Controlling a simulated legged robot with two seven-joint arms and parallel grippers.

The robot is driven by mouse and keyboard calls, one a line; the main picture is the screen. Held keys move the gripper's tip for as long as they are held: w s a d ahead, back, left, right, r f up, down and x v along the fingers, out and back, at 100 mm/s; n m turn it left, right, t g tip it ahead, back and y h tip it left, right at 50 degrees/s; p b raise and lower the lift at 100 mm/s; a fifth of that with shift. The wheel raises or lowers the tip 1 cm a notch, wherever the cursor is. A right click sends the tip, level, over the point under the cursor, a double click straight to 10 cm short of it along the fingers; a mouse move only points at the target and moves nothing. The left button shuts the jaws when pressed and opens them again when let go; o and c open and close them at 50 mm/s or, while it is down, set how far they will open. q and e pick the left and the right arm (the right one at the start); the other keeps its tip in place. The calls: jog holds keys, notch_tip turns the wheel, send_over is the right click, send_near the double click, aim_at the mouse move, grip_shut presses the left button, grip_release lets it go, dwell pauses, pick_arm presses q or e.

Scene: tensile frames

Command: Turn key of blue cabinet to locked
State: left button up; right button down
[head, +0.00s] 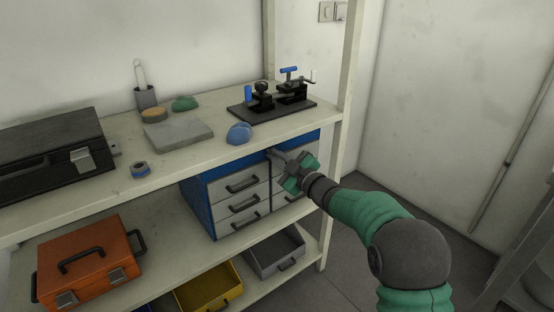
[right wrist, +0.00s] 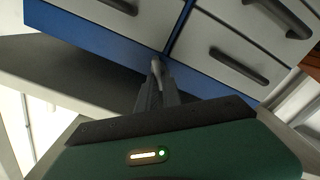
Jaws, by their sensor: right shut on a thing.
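The blue cabinet (head: 199,205) with grey drawers stands on the middle shelf, and its blue frame also shows in the right wrist view (right wrist: 100,48). My right gripper (head: 274,154) is at the upper middle of the cabinet's front, between the two drawer columns. In the right wrist view its narrow fingers (right wrist: 157,78) are shut on a small grey piece, the key (right wrist: 156,65), against the blue frame. Most of the key is hidden by the fingers, so its angle cannot be told. My left gripper is not in view.
The upper shelf (head: 130,185) overhangs the cabinet closely above my right gripper. A shelf post (head: 347,75) stands to the right. An orange toolbox (head: 85,268), a yellow bin (head: 210,290) and a grey bin (head: 275,253) sit lower down. Open floor lies right of the shelf.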

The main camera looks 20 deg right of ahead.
jog(key=n+b, duration=0.2)
jog(key=n, duration=0.1)
jog(key=f+n+b, duration=0.1)
jog(key=n, duration=0.2)
jog(key=n+b, duration=0.2)
jog(key=n, duration=0.2)
jog(key=shift+s+a+f+b, duration=0.1)
jog(key=shift+a+f+b, duration=0.15)
jog(key=shift+a+b, duration=0.05)
jog(key=shift+n, duration=0.3)
jog(key=c, duration=1.5)
grip_release()
jog(key=shift+r, duration=0.15)
jog(key=shift+s+d+r, duration=0.1)
jog(key=shift+s, duration=0.1)
jog(key=p+v, duration=0.5)
jog(key=v, duration=1.1)
jog(key=shift+s, duration=0.25)
